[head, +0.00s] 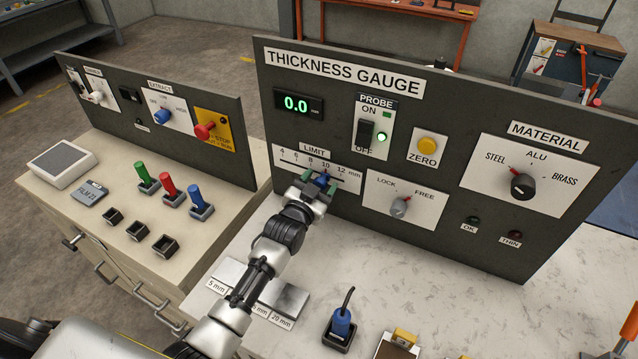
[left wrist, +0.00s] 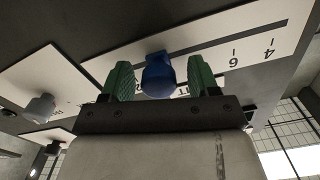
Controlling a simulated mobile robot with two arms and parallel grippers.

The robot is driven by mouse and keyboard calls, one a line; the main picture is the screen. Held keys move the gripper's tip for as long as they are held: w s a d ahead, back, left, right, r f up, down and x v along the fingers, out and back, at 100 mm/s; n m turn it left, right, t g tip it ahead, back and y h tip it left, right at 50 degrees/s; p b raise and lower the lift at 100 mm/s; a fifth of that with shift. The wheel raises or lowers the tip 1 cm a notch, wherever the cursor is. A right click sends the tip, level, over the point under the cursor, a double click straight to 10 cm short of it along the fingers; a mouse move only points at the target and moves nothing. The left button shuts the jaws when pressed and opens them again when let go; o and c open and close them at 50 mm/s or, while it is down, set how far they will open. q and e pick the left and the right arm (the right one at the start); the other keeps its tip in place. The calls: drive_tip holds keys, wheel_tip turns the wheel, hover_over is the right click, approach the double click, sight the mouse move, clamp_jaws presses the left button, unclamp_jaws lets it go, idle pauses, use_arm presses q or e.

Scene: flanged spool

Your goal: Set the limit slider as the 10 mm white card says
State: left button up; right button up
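The limit slider's blue knob (head: 322,180) sits on the white LIMIT scale (head: 348,180) of the thickness gauge panel, marked 4 to 12 mm. It stands near the 10 mark; the exact reading is hard to tell. My left gripper (head: 314,190) is at the knob. In the left wrist view its green fingers (left wrist: 161,80) stand one on each side of the blue knob (left wrist: 158,75), with a narrow gap on both sides. Plates with mm labels (head: 230,271) lie on the bench, partly hidden by my left arm; a 10 mm card is not readable. My right gripper is not in view.
The LOCK/FREE knob (head: 400,207) is right of the scale, its pointer aimed up toward FREE. The display (head: 297,104) reads 0.0. A blue plug-like piece (head: 341,323) stands in a holder on the bench. The EXTRACT panel (head: 160,110) is at left.

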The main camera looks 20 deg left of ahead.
use_arm(q)
drive_tip(key=shift+s, duration=0.1)
drive_tip(key=s+a+b, duration=0.1)
drive_tip(key=s+b, duration=0.1)
drive_tip(key=s, duration=0.8)
drive_tip(key=shift+s+a, duration=0.25)
drive_tip(key=shift+s, duration=0.05)
